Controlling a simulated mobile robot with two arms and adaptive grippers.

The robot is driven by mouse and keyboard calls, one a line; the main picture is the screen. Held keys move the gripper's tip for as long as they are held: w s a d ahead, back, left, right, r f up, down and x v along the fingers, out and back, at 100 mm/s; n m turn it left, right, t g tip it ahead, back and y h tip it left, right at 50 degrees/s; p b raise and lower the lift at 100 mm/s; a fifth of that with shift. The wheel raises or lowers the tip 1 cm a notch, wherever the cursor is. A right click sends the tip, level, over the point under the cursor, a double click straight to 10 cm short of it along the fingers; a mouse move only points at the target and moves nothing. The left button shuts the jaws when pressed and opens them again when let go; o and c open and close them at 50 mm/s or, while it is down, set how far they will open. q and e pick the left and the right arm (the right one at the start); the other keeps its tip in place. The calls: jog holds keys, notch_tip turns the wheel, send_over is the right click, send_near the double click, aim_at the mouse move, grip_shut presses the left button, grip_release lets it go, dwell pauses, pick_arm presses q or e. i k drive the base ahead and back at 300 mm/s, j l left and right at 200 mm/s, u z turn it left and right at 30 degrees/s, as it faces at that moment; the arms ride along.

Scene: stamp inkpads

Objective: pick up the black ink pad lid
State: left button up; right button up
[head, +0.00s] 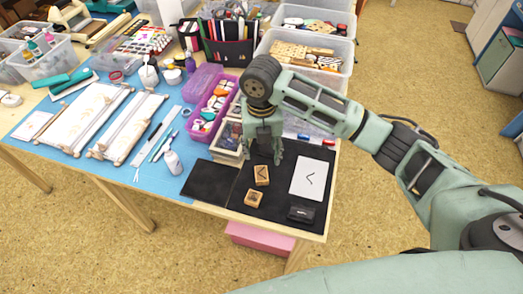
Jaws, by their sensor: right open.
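The black ink pad (301,214) lies on the black mat (228,205) near the table's front right corner. A small pale label shows on its top, and its lid appears to be on; the seam is too small to make out. My right gripper (263,152) points down above the back of the mat, behind and left of the ink pad. Its fingers are apart and it appears empty. My left gripper is out of view.
Two wooden stamps (261,175) and a white card with a black mark (311,178) lie beside the pad. A wooden box (228,139), a purple tray (213,107) and clear bins (308,52) stand behind.

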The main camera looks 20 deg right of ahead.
aim_at(296, 214)
jog(key=z, duration=1.05)
